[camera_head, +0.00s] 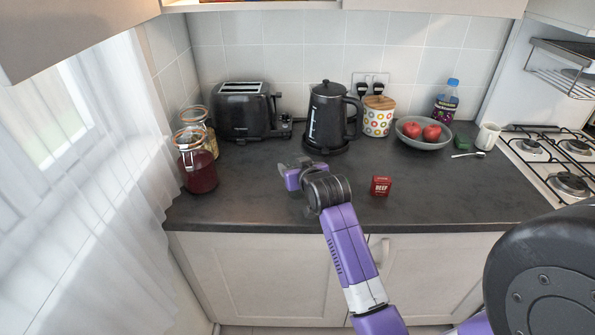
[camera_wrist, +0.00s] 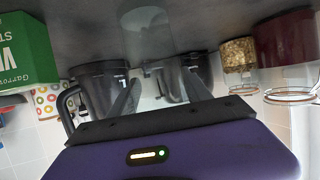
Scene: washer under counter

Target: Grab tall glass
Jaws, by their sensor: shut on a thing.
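The tall glass (camera_wrist: 146,28) is clear and see-through in the wrist view, which shows the scene upside down. It stands out against the dark counter, between the two fingers of my gripper (camera_wrist: 160,92). The fingers are shut on the glass. In the head view my gripper (camera_head: 292,172) is low over the counter, in front of the kettle. There the glass is too faint to make out clearly.
The black kettle (camera_head: 328,118) and toaster (camera_head: 243,110) stand behind my gripper. Jars, one a red-filled jar (camera_head: 197,168), stand left. A red box (camera_head: 381,186) is right. A fruit bowl (camera_head: 410,137) and hob (camera_head: 560,165) are farther right. The front counter is mostly clear.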

